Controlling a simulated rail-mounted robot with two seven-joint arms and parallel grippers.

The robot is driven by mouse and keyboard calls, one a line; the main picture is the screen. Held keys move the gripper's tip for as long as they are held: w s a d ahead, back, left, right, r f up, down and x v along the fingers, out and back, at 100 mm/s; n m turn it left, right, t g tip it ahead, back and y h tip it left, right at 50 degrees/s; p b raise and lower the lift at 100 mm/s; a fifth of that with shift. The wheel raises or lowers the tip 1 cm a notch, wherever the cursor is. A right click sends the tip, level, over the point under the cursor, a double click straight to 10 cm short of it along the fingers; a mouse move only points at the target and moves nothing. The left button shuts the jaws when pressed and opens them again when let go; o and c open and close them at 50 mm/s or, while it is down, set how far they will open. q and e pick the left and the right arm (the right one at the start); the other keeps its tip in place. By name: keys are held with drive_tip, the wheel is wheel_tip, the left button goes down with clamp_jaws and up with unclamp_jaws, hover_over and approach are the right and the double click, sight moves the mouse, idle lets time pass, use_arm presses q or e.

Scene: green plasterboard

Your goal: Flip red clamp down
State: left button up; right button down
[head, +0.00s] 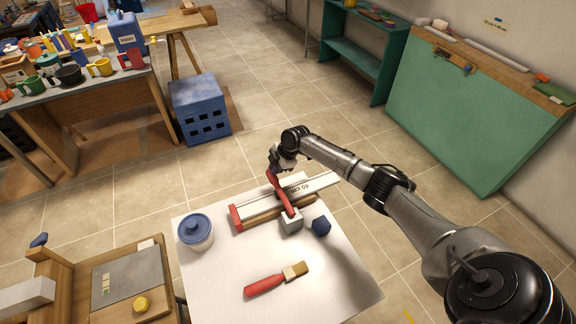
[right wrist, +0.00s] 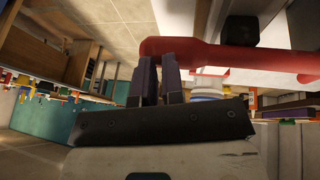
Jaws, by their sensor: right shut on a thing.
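The red clamp (head: 237,217) lies on the white tabletop (head: 215,275), with a pale bar marked "40 cm" (head: 318,185) and a wooden strip along it. Its red lever (head: 283,195) slants up from a grey block (head: 291,222) to my right gripper (head: 273,170). The gripper is shut on the upper end of the lever. In the right wrist view the dark fingers (right wrist: 159,68) meet the red lever (right wrist: 215,50) near its rounded end; the exact contact is partly hidden. My left gripper is not in view.
A cluttered workbench (head: 75,95) and blue crate (head: 200,108) stand at the back left. A green board (head: 465,110) leans at the right.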

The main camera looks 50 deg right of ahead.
drive_tip(key=shift+s+f, duration=0.3)
drive_tip(key=shift+f, duration=0.4)
drive_tip(key=w+d+r+p+v, duration=0.1)
drive_tip(key=w+p+v, duration=0.1)
drive_tip(key=v, duration=1.2)
drive_tip(key=shift+w+r, duration=0.35)
drive_tip(key=shift+w, duration=0.2)
drive_tip(key=shift+d, duration=0.15)
